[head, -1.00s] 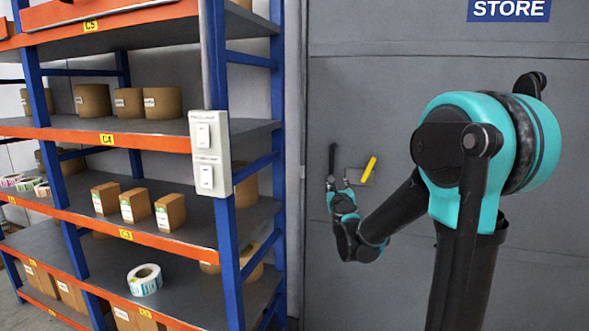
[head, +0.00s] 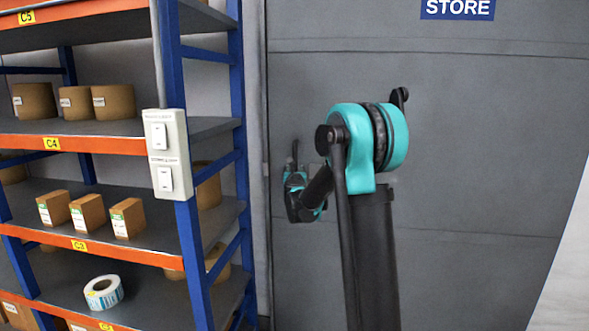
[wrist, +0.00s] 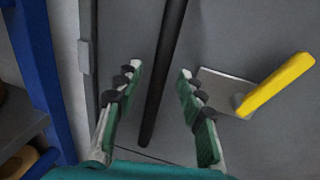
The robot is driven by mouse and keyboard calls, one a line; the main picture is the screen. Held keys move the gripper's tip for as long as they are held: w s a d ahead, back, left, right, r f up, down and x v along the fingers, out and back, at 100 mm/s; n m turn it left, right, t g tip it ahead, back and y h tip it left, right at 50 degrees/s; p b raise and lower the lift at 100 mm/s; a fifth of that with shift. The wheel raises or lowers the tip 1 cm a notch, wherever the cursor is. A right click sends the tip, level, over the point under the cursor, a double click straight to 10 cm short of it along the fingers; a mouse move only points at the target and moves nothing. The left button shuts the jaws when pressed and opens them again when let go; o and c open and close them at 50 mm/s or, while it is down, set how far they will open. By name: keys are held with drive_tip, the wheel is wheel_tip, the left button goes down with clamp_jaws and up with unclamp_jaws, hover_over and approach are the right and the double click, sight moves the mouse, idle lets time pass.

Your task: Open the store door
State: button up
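The grey store door (head: 460,130) fills the right of the head view and looks shut, with a blue STORE sign (head: 457,9) at its top. Its yellow lever handle (wrist: 275,85) shows in the wrist view on a grey plate (wrist: 222,88), tilted up to the right. My arm hides the handle in the head view. My gripper (wrist: 160,75) is open, with its fingers apart and left of the handle, not touching it. In the head view my gripper (head: 295,165) is small, near the door's left side. A dark bar shows between the fingers; I cannot tell what it is.
A blue and orange shelf rack (head: 90,145) with boxes and rolls stands left of the door. A white switch panel (head: 168,155) is on its near post. A blue post (wrist: 42,75) is at the left in the wrist view.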

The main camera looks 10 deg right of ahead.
sight(295, 168)
drive_tip(key=shift+w+d, duration=0.15)
drive_tip(key=shift+w, duration=0.85)
drive_tip(key=shift+w+d, duration=0.15)
drive_tip(key=shift+w, duration=0.8)
drive_tip(key=shift+c, duration=0.2)
clamp_jaws()
